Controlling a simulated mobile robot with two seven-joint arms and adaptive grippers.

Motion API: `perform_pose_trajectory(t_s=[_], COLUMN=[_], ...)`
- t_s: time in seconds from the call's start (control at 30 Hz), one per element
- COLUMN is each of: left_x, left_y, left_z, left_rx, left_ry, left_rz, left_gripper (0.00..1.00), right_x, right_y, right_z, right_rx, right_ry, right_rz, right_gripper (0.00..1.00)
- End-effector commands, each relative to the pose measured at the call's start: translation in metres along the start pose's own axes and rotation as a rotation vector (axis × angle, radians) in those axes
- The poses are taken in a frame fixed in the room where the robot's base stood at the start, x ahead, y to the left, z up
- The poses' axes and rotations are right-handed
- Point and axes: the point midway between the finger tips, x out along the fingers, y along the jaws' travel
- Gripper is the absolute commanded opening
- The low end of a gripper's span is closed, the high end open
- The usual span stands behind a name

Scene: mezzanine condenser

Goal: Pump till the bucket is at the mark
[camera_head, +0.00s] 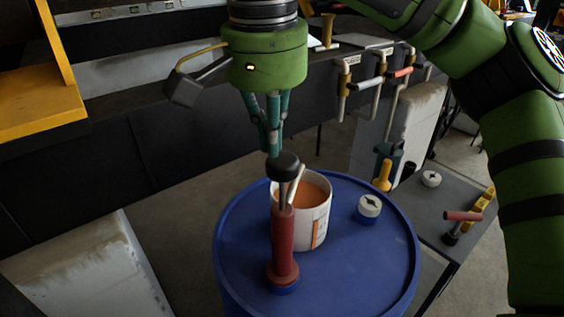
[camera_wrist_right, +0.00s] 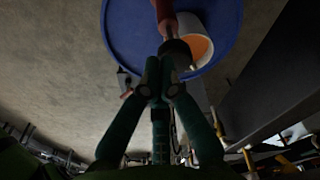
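A hand pump with a red barrel (camera_head: 283,240) stands upright on the blue drum (camera_head: 240,265). Its black knob (camera_head: 283,166) is at the top, and a pale spout (camera_head: 296,184) leans over the white bucket (camera_head: 322,215). The bucket stands on the drum behind the pump and holds orange liquid below its rim. An orange patch shows on its side; I cannot make out a level mark. My right gripper (camera_head: 274,154) points down with its teal fingertips together, at the knob's top and seemingly touching it. The knob also shows beyond the fingertips in the wrist view (camera_wrist_right: 177,52). My left gripper is out of view.
A small round white-and-blue container (camera_head: 369,208) sits on the drum right of the bucket. A grey side table (camera_head: 425,205) with a red-handled item stands at right. Pipes and valves (camera_head: 380,75) line the back. A yellow shelf (camera_head: 40,100) is at left.

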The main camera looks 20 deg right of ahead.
Motion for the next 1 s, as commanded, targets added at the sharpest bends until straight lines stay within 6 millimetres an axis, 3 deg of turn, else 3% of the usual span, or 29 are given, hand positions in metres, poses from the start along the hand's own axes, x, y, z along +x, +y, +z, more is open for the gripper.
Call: perform_pose_trajectory(t_s=[0.1,0.3,1.0], left_x=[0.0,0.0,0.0], left_y=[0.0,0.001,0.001], left_z=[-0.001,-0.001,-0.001], left_rx=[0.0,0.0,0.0], left_ry=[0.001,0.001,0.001], left_rz=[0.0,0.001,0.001], left_gripper=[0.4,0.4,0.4], right_x=[-0.018,-0.031,-0.032], right_y=[0.0,0.0,0.0], right_z=[0.0,0.0,0.0], right_rx=[0.002,0.001,0.0], right_ry=[0.003,0.001,0.001], right_rz=[-0.001,-0.001,-0.001], right_gripper=[0.0,0.0,0.0])
